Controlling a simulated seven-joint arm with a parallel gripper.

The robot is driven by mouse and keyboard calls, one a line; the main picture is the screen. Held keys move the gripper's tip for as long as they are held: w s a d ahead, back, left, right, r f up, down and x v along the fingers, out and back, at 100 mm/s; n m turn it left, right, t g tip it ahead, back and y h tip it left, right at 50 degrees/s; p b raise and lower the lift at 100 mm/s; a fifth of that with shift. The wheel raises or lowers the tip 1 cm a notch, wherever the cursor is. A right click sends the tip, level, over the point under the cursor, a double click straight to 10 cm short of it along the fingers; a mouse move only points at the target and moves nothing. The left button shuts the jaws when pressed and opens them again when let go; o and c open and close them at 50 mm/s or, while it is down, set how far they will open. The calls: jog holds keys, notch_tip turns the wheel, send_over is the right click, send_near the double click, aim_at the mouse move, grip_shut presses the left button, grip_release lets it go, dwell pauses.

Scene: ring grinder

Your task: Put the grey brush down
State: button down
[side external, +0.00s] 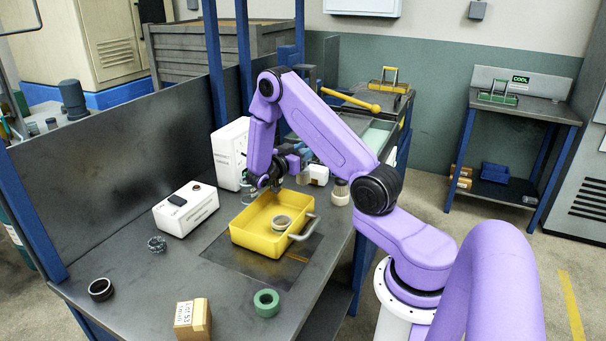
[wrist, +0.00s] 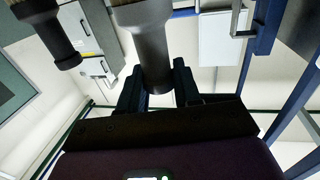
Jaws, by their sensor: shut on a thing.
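In the wrist view, a grey brush (wrist: 152,45) stands between the two fingers of my gripper (wrist: 157,84). The fingers are shut on its thick round handle, and part of its tan bristle end shows at the top edge. A second dark brush (wrist: 45,35) shows at the upper left, apart from the gripper. In the side view, my gripper (side external: 275,186) points down above the back left of the yellow tray (side external: 240,238). The held brush cannot be made out clearly there.
The tray holds a ring (side external: 282,222). A pale brush-like object (side external: 340,192) stands behind the tray. A white box (side external: 187,209) and white machine (side external: 229,155) stand left.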

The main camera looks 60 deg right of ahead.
jog(key=shift+f, duration=2.4)
jog(key=shift+f, duration=0.15)
jog(key=c, duration=0.8)
grip_release()
jog(key=shift+a, duration=0.1)
jog(key=a, duration=0.2)
jog(key=w+a, duration=0.1)
jog(key=a, duration=0.4)
jog(key=shift+w+a, duration=0.1)
jog(key=shift+w, duration=0.15)
